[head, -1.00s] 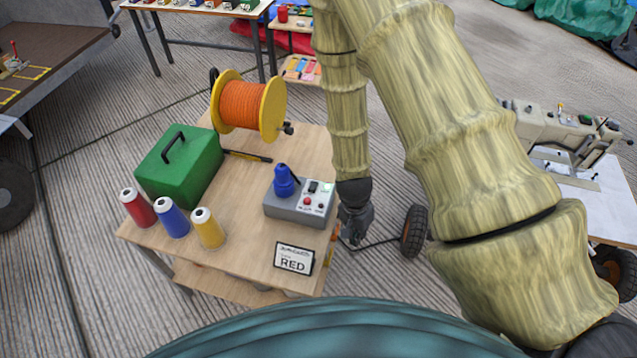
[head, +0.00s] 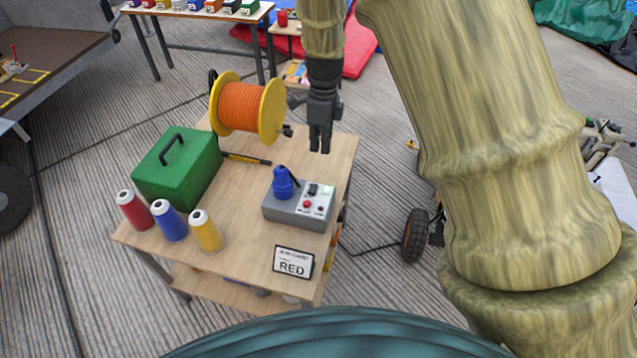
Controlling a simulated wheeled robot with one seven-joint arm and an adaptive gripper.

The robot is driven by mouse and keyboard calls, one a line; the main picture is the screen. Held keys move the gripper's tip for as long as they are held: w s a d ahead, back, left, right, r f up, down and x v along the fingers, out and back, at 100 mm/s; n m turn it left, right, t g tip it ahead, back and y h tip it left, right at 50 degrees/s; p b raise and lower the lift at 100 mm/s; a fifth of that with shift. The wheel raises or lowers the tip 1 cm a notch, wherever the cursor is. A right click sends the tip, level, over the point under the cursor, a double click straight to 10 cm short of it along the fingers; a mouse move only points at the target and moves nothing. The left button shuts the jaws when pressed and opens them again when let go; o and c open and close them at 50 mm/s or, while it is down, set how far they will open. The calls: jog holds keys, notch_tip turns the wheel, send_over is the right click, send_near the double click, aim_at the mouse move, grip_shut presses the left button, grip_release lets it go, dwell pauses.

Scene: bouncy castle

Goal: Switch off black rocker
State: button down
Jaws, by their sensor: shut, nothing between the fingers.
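The grey control box (head: 297,213) stands on the wooden table, with a blue plug (head: 284,183) on its left part. Its light panel carries a small black rocker (head: 313,189), a red button (head: 307,204) and other small controls. Whether the rocker is on or off is too small to tell. My gripper (head: 320,148) is shut and empty, pointing down. In the picture it is above and slightly right of the box, apart from it, and does not cover the rocker.
On the table (head: 240,240) are a green case (head: 178,165), an orange cable reel (head: 246,107), red, blue and yellow thread spools (head: 171,222), a dark pen-like tool (head: 247,158) and a sign reading RED (head: 293,262). The reel stands close left of my gripper.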

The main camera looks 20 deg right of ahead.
aim_at(313, 189)
jog(key=f, duration=0.4)
jog(key=s+f+p, duration=0.1)
jog(key=f, duration=0.4)
jog(key=a+f+p, duration=0.1)
jog(key=f, duration=0.4)
jog(key=shift+s, duration=0.3)
